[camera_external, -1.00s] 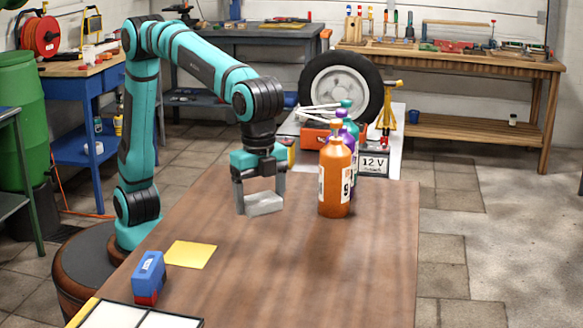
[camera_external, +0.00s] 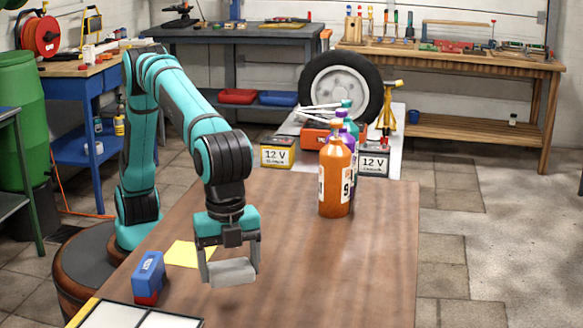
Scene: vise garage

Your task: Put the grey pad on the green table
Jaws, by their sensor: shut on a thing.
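The grey pad (camera_external: 233,272) is a light grey block held flat between the two fingers of my gripper (camera_external: 230,265). My gripper points down over the brown wooden table (camera_external: 330,270), near its front left part. The pad appears to be above the tabletop, but the exact gap is hard to tell. A dark green table (camera_external: 12,205) shows only in part at the far left edge, past my arm's base.
A yellow sheet (camera_external: 190,253) and a blue and red block (camera_external: 149,277) lie left of the pad. A white tray (camera_external: 125,316) sits at the front edge. Several bottles, the orange one (camera_external: 336,180) foremost, stand at the far right. The table's right front is clear.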

